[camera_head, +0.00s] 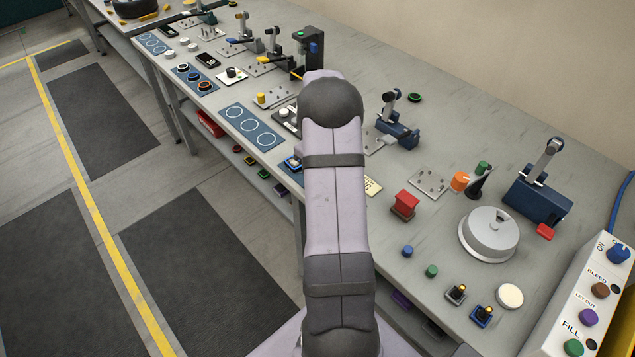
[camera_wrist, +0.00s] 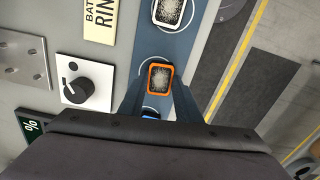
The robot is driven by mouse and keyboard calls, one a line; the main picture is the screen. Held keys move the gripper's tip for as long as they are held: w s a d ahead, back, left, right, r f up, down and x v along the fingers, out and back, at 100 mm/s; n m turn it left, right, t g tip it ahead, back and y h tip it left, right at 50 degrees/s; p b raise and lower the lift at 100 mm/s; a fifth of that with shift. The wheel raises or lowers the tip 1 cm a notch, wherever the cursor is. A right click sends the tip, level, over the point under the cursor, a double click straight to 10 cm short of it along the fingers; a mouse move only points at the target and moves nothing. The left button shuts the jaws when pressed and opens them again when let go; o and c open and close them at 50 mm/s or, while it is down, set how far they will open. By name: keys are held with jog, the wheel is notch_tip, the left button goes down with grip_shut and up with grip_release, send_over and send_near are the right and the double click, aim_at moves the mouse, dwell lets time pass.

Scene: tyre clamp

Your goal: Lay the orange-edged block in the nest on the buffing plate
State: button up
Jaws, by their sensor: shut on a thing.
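The orange-edged block (camera_wrist: 159,77), with a grey bristly-looking face, is between the two fingers of my gripper (camera_wrist: 158,88) in the wrist view. My gripper is shut on it. It shows over a blue mat (camera_wrist: 183,48) with ringed places; I cannot tell whether it still touches the mat. A white-edged block (camera_wrist: 168,12) lies further up the mat, and part of a blue-edged one (camera_wrist: 150,112) shows below. In the head view my arm hides the gripper and the orange-edged block. I cannot make out which plate is the buffing plate or its nest.
In the wrist view a white panel with a black knob (camera_wrist: 78,90), a pinned metal plate (camera_wrist: 20,62) and a yellow sign (camera_wrist: 99,20) lie left of the mat. In the head view a clamp (camera_head: 397,125), a red block (camera_head: 405,205) and a round metal lid (camera_head: 488,235) stand right of my arm.

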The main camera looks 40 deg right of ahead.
jog(key=shift+r+p, duration=2)
jog(key=shift+r, duration=0.85)
jog(key=shift+d, duration=0.1)
jog(key=s+d+r+b, duration=0.2)
jog(key=s+d, duration=0.1)
jog(key=d, duration=0.5)
jog(key=s+d+r+b, duration=0.2)
jog(key=s+d+r, duration=0.1)
jog(key=d, duration=0.5)
jog(key=s+d+m, duration=0.1)
jog(key=s+d, duration=0.4)
jog(key=s, duration=0.3)
jog(key=s+d, duration=0.4)
jog(key=s, duration=0.4)
jog(key=shift+w+f+p, duration=0.2)
jog(key=shift+f+p, duration=1.3)
jog(key=shift+f, duration=3.75)
jog(key=shift+f, duration=0.1)
